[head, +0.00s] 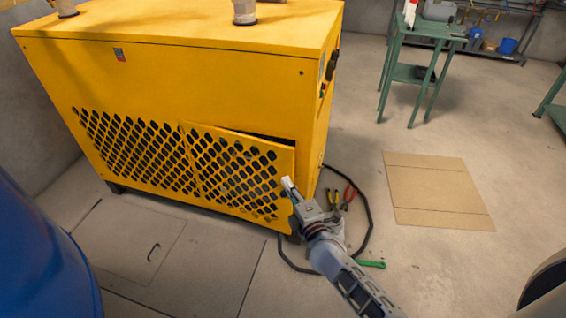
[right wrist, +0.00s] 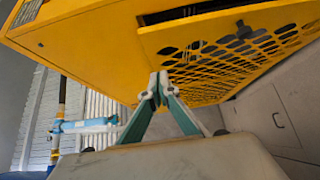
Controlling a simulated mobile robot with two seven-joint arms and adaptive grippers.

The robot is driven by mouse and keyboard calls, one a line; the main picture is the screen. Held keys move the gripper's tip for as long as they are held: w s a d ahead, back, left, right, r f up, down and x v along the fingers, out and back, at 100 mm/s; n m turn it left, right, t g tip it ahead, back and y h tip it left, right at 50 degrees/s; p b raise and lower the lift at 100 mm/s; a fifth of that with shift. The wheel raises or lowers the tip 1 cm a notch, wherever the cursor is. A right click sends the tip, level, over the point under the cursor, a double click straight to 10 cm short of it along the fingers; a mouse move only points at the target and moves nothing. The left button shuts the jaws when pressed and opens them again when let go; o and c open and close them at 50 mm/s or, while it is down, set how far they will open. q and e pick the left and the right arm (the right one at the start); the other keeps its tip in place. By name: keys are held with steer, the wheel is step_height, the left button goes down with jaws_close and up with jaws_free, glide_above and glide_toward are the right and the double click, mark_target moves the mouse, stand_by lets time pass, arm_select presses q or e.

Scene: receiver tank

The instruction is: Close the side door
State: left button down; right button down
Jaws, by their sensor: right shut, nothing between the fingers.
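The side door (head: 238,172) is a yellow perforated panel low on the front of the yellow machine (head: 200,75). It stands slightly ajar, with a dark gap along its top that is wider at the right end. My right gripper (head: 288,186) is shut and empty at the door's free right edge. In the right wrist view the shut fingertips (right wrist: 159,84) are close to the corner of the door (right wrist: 158,42), whose dark gap shows above. I cannot tell whether they touch it. My left gripper is not in view.
A black hose (head: 368,215) loops on the floor around pliers (head: 349,194) and a green-handled tool (head: 371,264). A cardboard sheet (head: 436,190) lies to the right. A green stand (head: 412,75) is behind. A blue rounded body (head: 40,255) fills the lower left.

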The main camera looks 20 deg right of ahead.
steer(key=b, duration=0.2)
glide_toward(279, 154)
steer(key=w+a, duration=0.3)
steer(key=w+d+b, duration=0.1)
steer(key=w+d, duration=0.1)
steer(key=shift+w+d, duration=0.1)
steer(key=shift+w, duration=0.25)
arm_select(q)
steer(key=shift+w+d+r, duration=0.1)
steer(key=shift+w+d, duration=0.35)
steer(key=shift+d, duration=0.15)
arm_select(e)
steer(key=shift+d+r, duration=0.1)
steer(key=shift+w, duration=0.1)
